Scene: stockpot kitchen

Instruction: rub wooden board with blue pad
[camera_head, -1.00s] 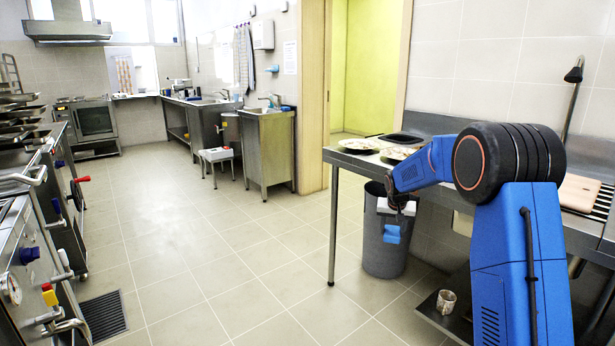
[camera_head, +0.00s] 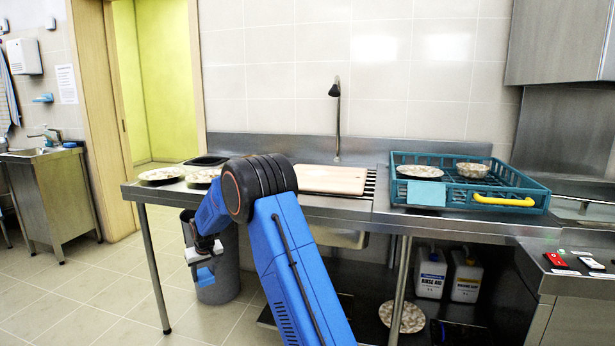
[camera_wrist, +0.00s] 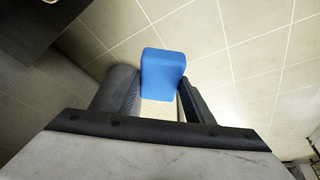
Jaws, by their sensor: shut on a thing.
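The blue pad (camera_wrist: 163,72) is between the two fingers of my gripper (camera_wrist: 158,95) in the wrist view, with floor tiles below it. In the head view, my gripper (camera_head: 204,258) hangs low in front of the steel counter, by the grey bin, and the blue pad (camera_head: 205,276) shows at its lower end. The wooden board (camera_head: 331,179) is a flat, light tan slab lying on the counter around the sink. It is well above and to the right of my gripper. My arm hides part of the board's left side.
Patterned plates (camera_head: 161,174) and a dark tray (camera_head: 207,160) are left on the counter. A tap (camera_head: 337,120) rises behind the board. A teal crate (camera_head: 513,187) holding a plate and a bowl is to the right. A grey bin (camera_head: 222,285) stands below.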

